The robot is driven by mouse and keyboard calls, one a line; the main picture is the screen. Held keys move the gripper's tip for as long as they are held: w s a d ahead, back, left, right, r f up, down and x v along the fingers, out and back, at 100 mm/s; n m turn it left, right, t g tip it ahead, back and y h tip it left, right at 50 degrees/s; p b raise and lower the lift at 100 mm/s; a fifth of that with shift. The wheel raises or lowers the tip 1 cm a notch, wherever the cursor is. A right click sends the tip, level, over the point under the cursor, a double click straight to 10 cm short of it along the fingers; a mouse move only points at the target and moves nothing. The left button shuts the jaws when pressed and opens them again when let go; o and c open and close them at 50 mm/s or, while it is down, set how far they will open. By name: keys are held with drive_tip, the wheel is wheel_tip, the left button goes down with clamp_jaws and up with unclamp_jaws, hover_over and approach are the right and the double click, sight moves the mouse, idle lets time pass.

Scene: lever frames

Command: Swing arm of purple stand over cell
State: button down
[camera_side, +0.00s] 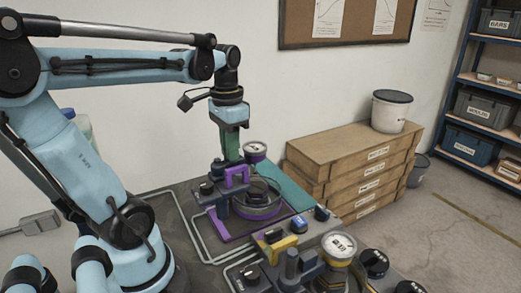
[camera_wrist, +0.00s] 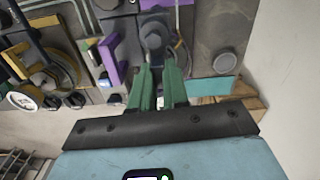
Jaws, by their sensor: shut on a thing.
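The purple stand (camera_side: 237,177) is on the bench, with a purple upright bracket and a purple-edged base. A round cell (camera_side: 257,205) with a purple band sits in front of it, to the right. My gripper (camera_side: 231,157) points down behind the bracket. In the wrist view, its green fingers (camera_wrist: 159,73) are closed around a dark grey part with a round knob (camera_wrist: 153,35), which looks like the stand's arm. The purple bracket (camera_wrist: 110,60) shows to the left there. The exact grip is partly hidden in the side view, and I cannot tell whether the arm lies over the cell.
A yellow-marked stand (camera_side: 283,242) and a yellow-banded canister (camera_side: 338,250) are at the front. Wooden drawers (camera_side: 350,165) stand behind the bench on the right.

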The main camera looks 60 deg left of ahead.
drive_tip(key=shift+d+m, duration=0.2)
drive_tip(key=shift+m, duration=0.3)
drive_tip(key=c, duration=1.1)
unclamp_jaws()
drive_tip(key=shift+r, duration=0.1)
wheel_tip(320, 180, up, 12)
drive_tip(key=shift+f, duration=0.1)
drive_tip(key=w+d+f+t, duration=0.1)
drive_tip(key=d+f+t, duration=0.1)
drive_tip(key=d+f, duration=0.2)
drive_tip(key=w+d+f+t, duration=0.2)
drive_tip(key=d+f, duration=0.2)
drive_tip(key=f, duration=0.2)
drive_tip(key=w+d+f+t, duration=0.1)
drive_tip(key=d+f+t, duration=0.2)
drive_tip(key=d+f, duration=0.2)
drive_tip(key=shift+w+f, duration=0.35)
drive_tip(key=shift+f, duration=0.05)
